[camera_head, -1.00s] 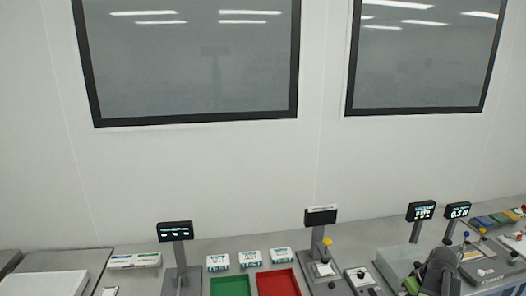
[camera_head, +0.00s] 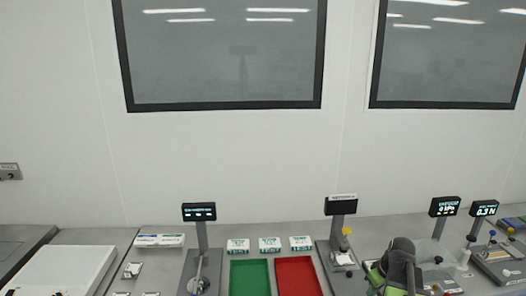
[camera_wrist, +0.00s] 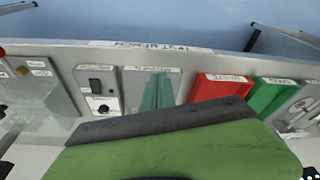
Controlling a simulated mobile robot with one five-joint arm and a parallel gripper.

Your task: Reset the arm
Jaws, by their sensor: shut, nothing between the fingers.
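My arm (camera_head: 400,262) rises at the lower right of the head view as a dark grey link with a green part beside it. Its fingertips cannot be made out there. In the wrist view my gripper (camera_wrist: 158,80) shows as two narrow teal fingers side by side, shut and empty. They lie over a grey panel on the bench, beside the red tray. A wide green and dark grey part of my arm fills the bottom of the wrist view and hides what is under it.
A red tray (camera_head: 298,277) and a green tray (camera_head: 249,278) sit on the grey bench, with small white boxes (camera_head: 270,244) behind them. Display stands (camera_head: 199,212) (camera_head: 341,206) rise along it. A white flat box (camera_head: 62,272) is at left.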

